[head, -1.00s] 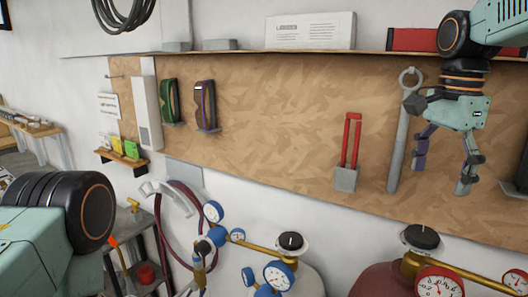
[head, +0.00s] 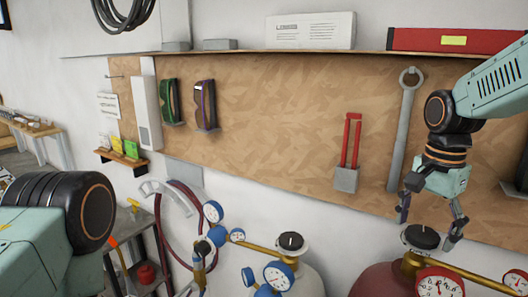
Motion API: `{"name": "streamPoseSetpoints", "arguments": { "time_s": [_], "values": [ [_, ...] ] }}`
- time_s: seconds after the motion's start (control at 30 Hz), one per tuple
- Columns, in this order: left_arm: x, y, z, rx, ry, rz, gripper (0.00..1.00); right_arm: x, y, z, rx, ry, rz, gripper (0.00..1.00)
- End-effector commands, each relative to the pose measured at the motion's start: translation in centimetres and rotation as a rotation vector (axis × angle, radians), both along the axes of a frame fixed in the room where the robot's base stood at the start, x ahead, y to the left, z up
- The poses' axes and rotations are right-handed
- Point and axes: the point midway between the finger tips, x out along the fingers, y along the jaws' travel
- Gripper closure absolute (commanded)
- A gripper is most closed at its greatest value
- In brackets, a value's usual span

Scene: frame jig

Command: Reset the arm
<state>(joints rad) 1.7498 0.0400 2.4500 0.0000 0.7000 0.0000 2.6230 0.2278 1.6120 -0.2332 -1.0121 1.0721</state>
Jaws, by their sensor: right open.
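My right arm comes in from the right edge. My right gripper (head: 428,230) points down with its fingers spread, open and empty. It hangs in front of the lower edge of the wooden pegboard, above the dark red gas cylinder and close to its black valve knob. I cannot tell whether it touches anything. At the lower left a large dark joint of my left arm shows, but the left gripper is not in view.
The pegboard (head: 270,130) holds a grey bar tool (head: 402,130) and a red-handled tool (head: 348,150). Below stand the dark red cylinder (head: 385,280) and a pale cylinder (head: 305,280) with gauges (head: 278,274).

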Motion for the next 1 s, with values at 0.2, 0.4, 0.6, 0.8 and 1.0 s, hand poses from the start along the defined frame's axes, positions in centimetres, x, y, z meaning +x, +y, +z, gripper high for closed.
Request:
{"name": "streamPoseSetpoints", "arguments": {
  "time_s": [0.2, 0.4, 0.6, 0.8, 1.0],
  "values": [
    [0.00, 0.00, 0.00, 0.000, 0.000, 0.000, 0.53, 0.00, 0.00, 0.02, 0.000, 0.000, 0.173, 0.20],
    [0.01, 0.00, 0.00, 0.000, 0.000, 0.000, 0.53, 0.00, 0.00, 0.03, 0.000, 0.000, 0.334, 0.20],
    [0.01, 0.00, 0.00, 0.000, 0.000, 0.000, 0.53, 0.00, 0.00, 0.03, 0.000, 0.000, 0.494, 0.20],
    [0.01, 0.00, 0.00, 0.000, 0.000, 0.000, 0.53, 0.00, 0.00, 0.03, 0.000, 0.000, 0.654, 0.20],
    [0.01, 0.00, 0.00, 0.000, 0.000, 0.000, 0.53, 0.00, 0.00, 0.03, 0.000, 0.000, 0.814, 0.20]
  ]
}}
